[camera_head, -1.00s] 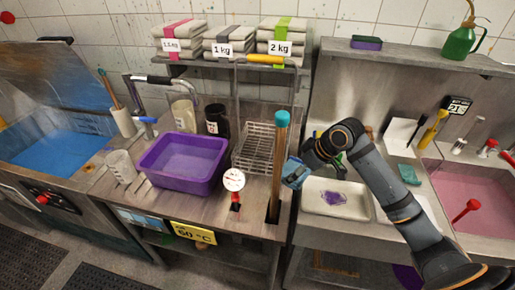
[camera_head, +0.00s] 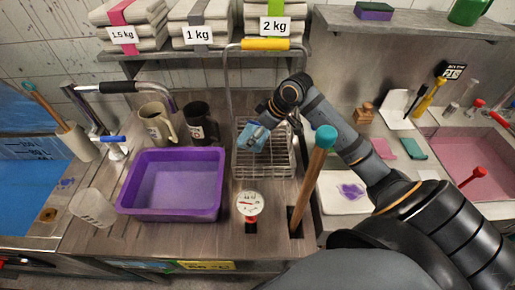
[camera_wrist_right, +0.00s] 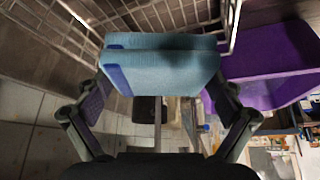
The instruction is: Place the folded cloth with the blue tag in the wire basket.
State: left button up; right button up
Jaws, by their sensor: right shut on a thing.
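The folded cloth (camera_head: 252,138) is light blue. In the right wrist view the folded cloth (camera_wrist_right: 165,65) shows a dark blue tag at its left end. My right gripper (camera_head: 262,135) is shut on it, with one finger on each side of the cloth in the right wrist view (camera_wrist_right: 160,95). The wire basket (camera_head: 264,162) stands on the counter behind the wooden stick. In the head view the cloth overlaps the basket's upper left part. I cannot tell how far it is above or inside the basket. My left gripper is not in view.
A purple tub (camera_head: 172,185) stands left of the basket. A dial thermometer (camera_head: 249,204) and an upright wooden stick with a teal top (camera_head: 312,180) stand in front. A white tray (camera_head: 343,192) is at right. A shelf with folded cloths (camera_head: 205,52) is above.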

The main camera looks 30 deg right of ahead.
aim_at(250, 157)
notch_tip(250, 157, down, 4)
jog(key=shift+r+p, duration=0.2)
jog(key=shift+p, duration=0.1)
jog(key=shift+f, duration=1.45)
notch_tip(250, 157, down, 3)
jog(key=shift+f+p, duration=0.15)
jog(key=shift+p, duration=0.25)
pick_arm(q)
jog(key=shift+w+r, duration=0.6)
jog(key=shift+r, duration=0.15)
pick_arm(e)
jog(key=shift+f, duration=0.1)
jog(key=o, duration=1)
jog(key=shift+f, duration=0.1)
